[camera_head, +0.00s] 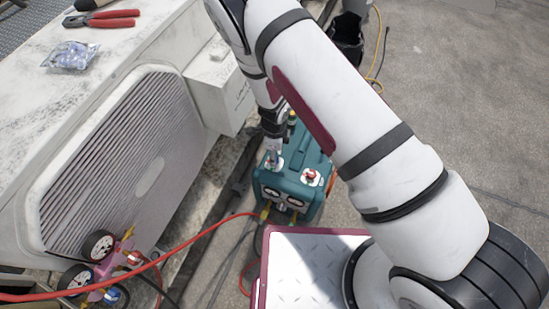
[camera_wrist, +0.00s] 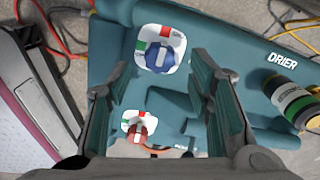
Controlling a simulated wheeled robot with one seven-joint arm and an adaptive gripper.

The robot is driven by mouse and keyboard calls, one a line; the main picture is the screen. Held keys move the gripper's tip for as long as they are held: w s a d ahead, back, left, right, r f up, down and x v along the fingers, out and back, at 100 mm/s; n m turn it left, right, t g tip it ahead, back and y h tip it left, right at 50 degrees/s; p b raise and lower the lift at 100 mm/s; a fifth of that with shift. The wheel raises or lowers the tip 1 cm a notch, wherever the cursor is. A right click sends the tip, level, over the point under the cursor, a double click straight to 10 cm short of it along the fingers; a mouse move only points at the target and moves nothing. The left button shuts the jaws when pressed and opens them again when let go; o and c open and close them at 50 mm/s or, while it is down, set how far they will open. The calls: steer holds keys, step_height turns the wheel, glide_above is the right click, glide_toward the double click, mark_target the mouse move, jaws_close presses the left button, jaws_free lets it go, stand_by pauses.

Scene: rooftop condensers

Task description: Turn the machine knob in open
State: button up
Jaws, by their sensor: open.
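The teal machine (camera_head: 318,150) stands on the ground beside the condenser and fills much of the wrist view (camera_wrist: 255,60). Its top has two knobs on white plates with green and red marks. The blue knob (camera_wrist: 158,57) lies ahead of my gripper (camera_wrist: 157,75), seen between its spread fingers. The red knob (camera_wrist: 138,132) is lower in the wrist view and also shows in the head view (camera_head: 310,175). My gripper (camera_head: 273,150) is open above the machine's left knob plate, which it partly hides. Whether the fingers touch the blue knob I cannot tell. No "in" label is readable.
A drier cylinder with a green band (camera_wrist: 297,103) stands at the machine's edge. The condenser (camera_head: 125,165) is close on the left. A gauge set (camera_head: 98,262) with red and black hoses lies in front of it. Open concrete lies to the right.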

steer(key=shift+f+b, duration=0.4)
steer(key=shift+f, duration=1.4)
jaws_close()
